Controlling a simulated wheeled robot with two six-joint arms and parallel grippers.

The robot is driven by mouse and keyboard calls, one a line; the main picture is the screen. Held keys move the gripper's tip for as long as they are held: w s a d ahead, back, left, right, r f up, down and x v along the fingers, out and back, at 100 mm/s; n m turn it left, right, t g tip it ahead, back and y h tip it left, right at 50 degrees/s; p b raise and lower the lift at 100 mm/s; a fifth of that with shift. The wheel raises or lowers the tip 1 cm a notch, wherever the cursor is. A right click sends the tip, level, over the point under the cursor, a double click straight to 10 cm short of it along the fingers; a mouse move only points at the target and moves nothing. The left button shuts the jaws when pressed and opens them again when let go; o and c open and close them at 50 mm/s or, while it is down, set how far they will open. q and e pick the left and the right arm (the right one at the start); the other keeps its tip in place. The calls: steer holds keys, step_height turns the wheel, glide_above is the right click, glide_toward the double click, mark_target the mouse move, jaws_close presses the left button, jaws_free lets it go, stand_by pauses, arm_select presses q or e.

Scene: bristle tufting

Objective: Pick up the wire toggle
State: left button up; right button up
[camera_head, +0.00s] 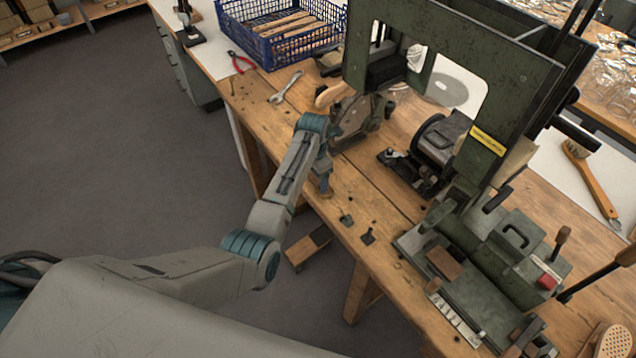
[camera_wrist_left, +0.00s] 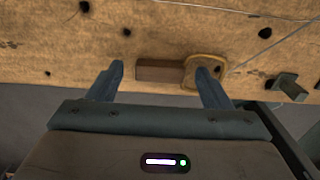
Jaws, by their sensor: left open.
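In the left wrist view the wire toggle is a short brown wooden bar (camera_wrist_left: 160,70) lying at the near edge of the wooden bench, its right end against a tan plate (camera_wrist_left: 205,64). A thin wire runs from the plate up to the right. My left gripper (camera_wrist_left: 160,76) is open, one finger left of the bar and the other in front of the plate. I cannot tell whether the fingers touch anything. In the head view my left gripper (camera_head: 323,186) is at the bench's near edge, and the toggle cannot be made out there. My right gripper is out of view.
A dark green clip (camera_wrist_left: 288,86) sits right of the toggle, and small dark fittings (camera_head: 368,236) are on the bench edge. A green machine frame (camera_head: 500,95) stands behind. A wrench (camera_head: 286,88), red pliers (camera_head: 240,63) and a blue crate (camera_head: 268,50) are farther back.

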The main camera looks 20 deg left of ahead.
arm_select(q)
steer(key=shift+c, duration=0.4)
steer(key=c, duration=1)
steer(key=shift+o, duration=0.2)
steer(key=shift+r, duration=0.1)
